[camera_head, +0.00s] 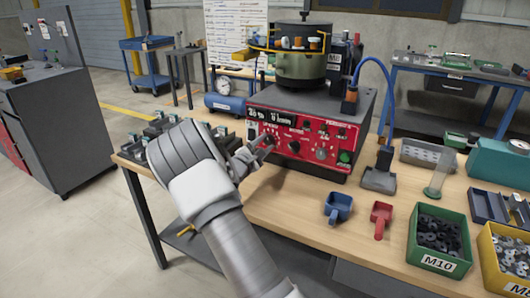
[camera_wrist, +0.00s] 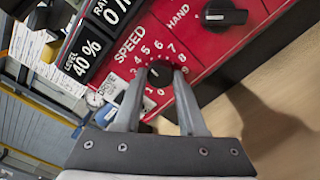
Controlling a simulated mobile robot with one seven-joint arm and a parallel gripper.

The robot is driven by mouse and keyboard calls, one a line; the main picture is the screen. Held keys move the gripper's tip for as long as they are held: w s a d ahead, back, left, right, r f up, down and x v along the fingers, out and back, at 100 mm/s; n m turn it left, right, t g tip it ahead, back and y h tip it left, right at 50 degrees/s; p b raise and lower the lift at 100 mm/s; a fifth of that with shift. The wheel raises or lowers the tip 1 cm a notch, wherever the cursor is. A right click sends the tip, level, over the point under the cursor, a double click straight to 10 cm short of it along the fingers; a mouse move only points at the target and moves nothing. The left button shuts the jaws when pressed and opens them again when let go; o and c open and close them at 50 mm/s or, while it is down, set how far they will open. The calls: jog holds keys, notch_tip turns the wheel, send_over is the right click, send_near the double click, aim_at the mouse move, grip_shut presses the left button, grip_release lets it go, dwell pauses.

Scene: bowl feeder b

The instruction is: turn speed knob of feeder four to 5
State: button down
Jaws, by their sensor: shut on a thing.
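The feeder's red control panel (camera_head: 312,135) faces me at the front of a bowl feeder (camera_head: 300,65) on the wooden bench. In the wrist view, the black speed knob (camera_wrist: 160,73) sits under the word SPEED, inside a ring of white numbers. My gripper (camera_head: 264,147) is at the left part of the panel. In the wrist view, my gripper (camera_wrist: 160,80) has one finger on each side of the knob, shut on it. The fingers hide part of the knob and scale, and I cannot tell which number its pointer faces.
Another black knob marked HAND (camera_wrist: 224,14) is beside the speed knob. A blue scoop (camera_head: 338,207), a red scoop (camera_head: 381,219) and a green bin marked M10 (camera_head: 440,262) stand to the right. Bench space before the panel is clear.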

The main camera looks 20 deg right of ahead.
jog(key=shift+m+b, duration=0.55)
jog(key=shift+m, duration=0.05)
jog(key=shift+c, duration=2.4)
grip_release()
jog(key=shift+s+a, duration=0.1)
jog(key=p+v, duration=0.2)
jog(key=v, duration=1.5)
jog(key=shift+s, duration=0.1)
